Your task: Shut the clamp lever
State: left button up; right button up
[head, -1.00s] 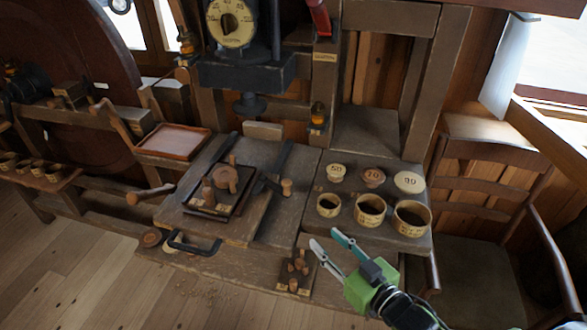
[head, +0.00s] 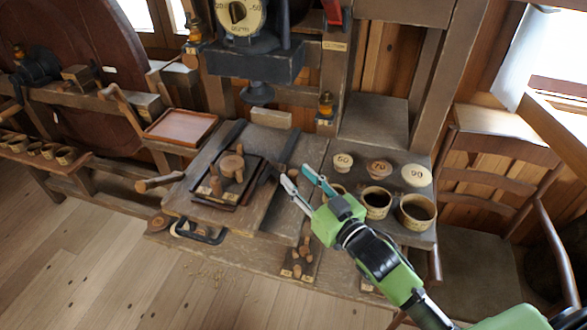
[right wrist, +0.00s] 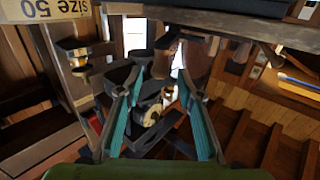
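A dark fixture plate (head: 222,195) on the bench holds a round wooden piece (head: 232,165) and small wooden pegs. A short dark lever arm (head: 268,174), which looks like the clamp lever, sticks out at its right side. Its wooden knob is hidden or hard to make out at my fingertips. My right gripper (head: 294,175) is open with its fingertips at that lever's end; I cannot tell whether they touch it. In the right wrist view the open teal fingers (right wrist: 155,82) show with dark machine parts between and beyond them. My left gripper is not in view.
Several cups, such as one (head: 416,211), and numbered lids (head: 379,169) stand on the right side of the bench. A press head with a dial (head: 240,14) hangs above. A small peg board (head: 300,262) lies below my right gripper. A red-brown tray (head: 181,127) sits at left.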

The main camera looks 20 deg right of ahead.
aim_at(279, 173)
jog(key=shift+x, duration=1.4)
grip_shut()
